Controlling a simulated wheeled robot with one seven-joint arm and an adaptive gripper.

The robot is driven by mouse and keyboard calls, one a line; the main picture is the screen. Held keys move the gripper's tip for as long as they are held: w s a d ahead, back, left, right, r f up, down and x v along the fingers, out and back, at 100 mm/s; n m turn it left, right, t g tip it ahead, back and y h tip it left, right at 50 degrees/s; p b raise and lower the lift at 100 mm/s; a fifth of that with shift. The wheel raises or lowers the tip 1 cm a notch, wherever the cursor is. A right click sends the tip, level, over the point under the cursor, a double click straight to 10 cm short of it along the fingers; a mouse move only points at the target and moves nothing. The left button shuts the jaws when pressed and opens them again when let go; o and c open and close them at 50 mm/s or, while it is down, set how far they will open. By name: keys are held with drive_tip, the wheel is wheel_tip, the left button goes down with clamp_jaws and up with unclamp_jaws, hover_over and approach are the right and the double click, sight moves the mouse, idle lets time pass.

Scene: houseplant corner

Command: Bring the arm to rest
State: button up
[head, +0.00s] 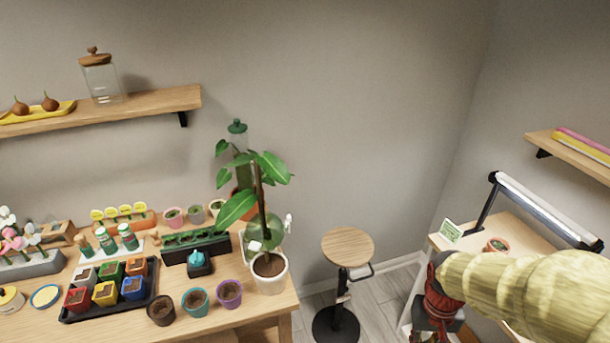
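My arm, in a pale yellow cover, reaches in from the right edge at the lower right. My gripper (436,334) hangs at its end below a red wrist part, pointing down. It is in front of the side table (429,258) on the right and covers part of it. The fingers are small, dark and partly cut off by the bottom edge, so I cannot tell if they are open or shut. I see nothing clearly held.
A wooden table (283,304) at left holds a tall potted plant (268,266), several small pots and a black tray (66,314) of coloured pots. A stool (347,247) stands between the tables. A lamp (545,209) and small pot (497,245) are behind my arm.

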drive_tip(key=s+a+r+t, duration=0.1)
drive_tip(key=a+r+t, duration=0.1)
drive_tip(key=r, duration=0.4)
drive_tip(key=s+a+r+n+t, duration=0.1)
drive_tip(key=s+a+r+t, duration=0.1)
drive_tip(key=r, duration=0.4)
drive_tip(key=s+a+r+t, duration=0.1)
drive_tip(key=s+a+r, duration=0.1)
drive_tip(key=a+r, duration=0.2)
wheel_tip(320, 180, up, 3)
drive_tip(key=shift+f+n+t+y, duration=0.1)
drive_tip(key=shift+n+t+y, duration=0.2)
drive_tip(key=shift+n+t, duration=0.1)
drive_tip(key=shift+o, duration=0.5)
idle(1.2)
